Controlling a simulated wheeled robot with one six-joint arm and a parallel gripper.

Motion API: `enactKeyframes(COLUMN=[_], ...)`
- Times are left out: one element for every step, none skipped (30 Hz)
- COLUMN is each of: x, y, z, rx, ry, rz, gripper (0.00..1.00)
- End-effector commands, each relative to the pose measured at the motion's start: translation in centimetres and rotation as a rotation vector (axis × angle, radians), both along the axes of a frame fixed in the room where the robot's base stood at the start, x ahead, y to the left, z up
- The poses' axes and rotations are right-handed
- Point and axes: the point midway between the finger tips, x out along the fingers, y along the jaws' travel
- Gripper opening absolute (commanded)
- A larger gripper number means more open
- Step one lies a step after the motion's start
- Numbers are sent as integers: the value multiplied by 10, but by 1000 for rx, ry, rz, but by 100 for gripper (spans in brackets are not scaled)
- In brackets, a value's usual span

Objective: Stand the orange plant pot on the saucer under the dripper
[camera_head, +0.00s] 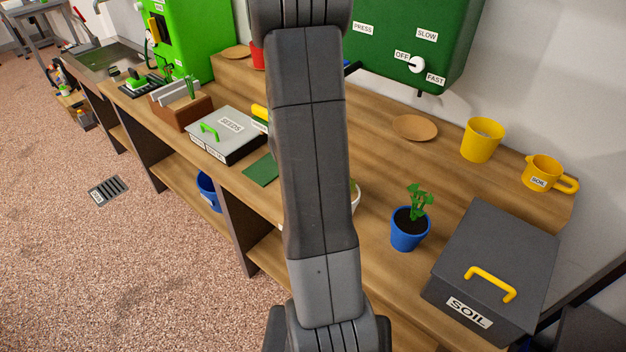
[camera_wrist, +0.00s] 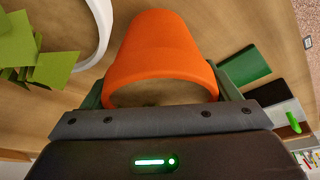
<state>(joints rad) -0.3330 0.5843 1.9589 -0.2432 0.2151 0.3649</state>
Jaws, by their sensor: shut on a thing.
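The orange plant pot (camera_wrist: 160,45) fills the top middle of the wrist view, between the two fingers of my gripper (camera_wrist: 162,88). My gripper is shut on it. Whether the pot touches the bench I cannot tell. In the head view my own arm hides the pot and gripper. The dripper (camera_head: 415,38) is a green wall box with a dial at OFF and a small nozzle below. A brown saucer (camera_head: 415,128) lies empty on the bench beneath it.
Right of the saucer stand a yellow pot (camera_head: 482,140) and a yellow SOIL mug (camera_head: 541,173). A blue potted plant (camera_head: 408,232) and grey SOIL box (camera_head: 497,255) are nearer. A white pot (camera_wrist: 98,38) is beside my gripper. The SEEDS box (camera_head: 226,131) is left.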

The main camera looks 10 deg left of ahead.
Motion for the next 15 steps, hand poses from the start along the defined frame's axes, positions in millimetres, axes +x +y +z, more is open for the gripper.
enactKeyframes(x=[-1,-1,0,0,0,0,0,0,0,0,0,0,0,0,0], y=[-1,-1,0,0,0,0,0,0,0,0,0,0,0,0,0], z=[-13,-17,-21,-22,-23,-22,-21,-21,-21,-21,-21,-22,-23,-24,-25], rx=[-2,-2,-1,0,0,0,0,0,0,0,0,0,0,0,0], ry=[4,4,2,2,1,0,0,-1,-1,-1,-1,-1,-1,-1,-1], rz=[1,1,2,0,0,1,1,1,0,0,0,0,0,0,0], gripper=[43,43,43,43,43,43,43,43,43,43,43,43,43,43,43])
